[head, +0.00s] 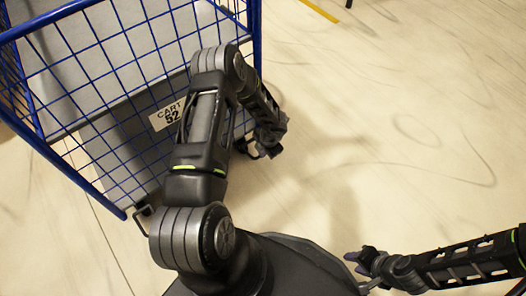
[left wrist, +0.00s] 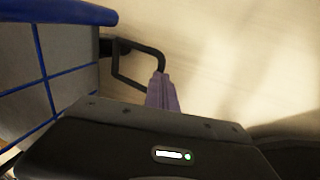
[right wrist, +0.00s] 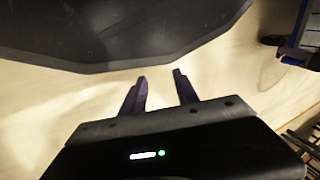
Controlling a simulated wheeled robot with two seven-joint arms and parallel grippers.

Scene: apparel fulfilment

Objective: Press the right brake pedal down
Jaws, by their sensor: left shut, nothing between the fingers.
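The right brake pedal (left wrist: 140,65) is a black loop jutting from the lower corner of the blue wire cart (head: 100,58). In the head view its frame (head: 246,150) shows only partly beside my left gripper. My left gripper (left wrist: 162,80) is shut and empty, its purple fingertips right at the pedal's outer end. I cannot tell whether they touch it or are just above it. My right gripper (right wrist: 159,75) is open and empty, over bare floor, away from the cart; it also shows in the head view (head: 350,261).
Another black pedal loop (head: 141,220) sticks out at the cart's left corner. A "CART 52" label (head: 172,114) is on the cart's front. Pale floor (head: 410,130) to the right is clear. A yellow floor strip (head: 319,10) lies at the top.

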